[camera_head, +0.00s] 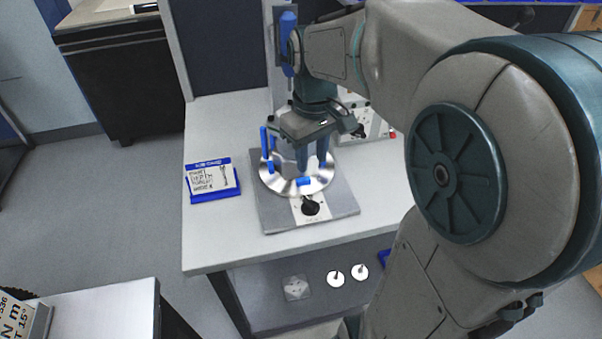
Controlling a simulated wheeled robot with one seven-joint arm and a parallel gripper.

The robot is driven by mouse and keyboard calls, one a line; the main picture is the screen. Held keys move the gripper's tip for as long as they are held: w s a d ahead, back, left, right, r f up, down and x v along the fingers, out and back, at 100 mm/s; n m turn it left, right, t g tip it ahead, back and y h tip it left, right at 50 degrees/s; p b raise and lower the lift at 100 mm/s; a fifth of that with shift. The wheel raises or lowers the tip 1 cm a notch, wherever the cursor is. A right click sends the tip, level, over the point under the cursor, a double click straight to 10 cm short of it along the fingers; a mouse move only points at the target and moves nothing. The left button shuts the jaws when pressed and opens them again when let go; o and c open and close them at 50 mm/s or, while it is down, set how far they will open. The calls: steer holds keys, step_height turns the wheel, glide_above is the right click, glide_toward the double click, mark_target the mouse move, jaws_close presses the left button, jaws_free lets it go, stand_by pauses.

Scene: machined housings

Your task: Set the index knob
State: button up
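The index knob (310,206) is a black knob on a white label plate at the front of a grey fixture base (340,205). Behind it on the base lies a round shiny metal disc (285,186) with blue pieces around its edge. My gripper (311,165) points down over the disc, behind the knob and apart from it. Its fingers overlap the disc and the blue pieces in this view, so the gap between them is unclear. I see nothing held. The knob's marks are too small to read.
A blue-framed sign (212,180) stands on the white bench (215,245) at the left. A panel with small controls (372,125) stands behind the fixture at the right. White round parts (336,278) lie on a lower shelf. Bench room is clear at front left.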

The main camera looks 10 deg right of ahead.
mark_target(311, 200)
step_height(311, 200, down, 13)
steer(key=shift+r+b, duration=0.2)
steer(key=shift+b, duration=0.2)
jaws_close()
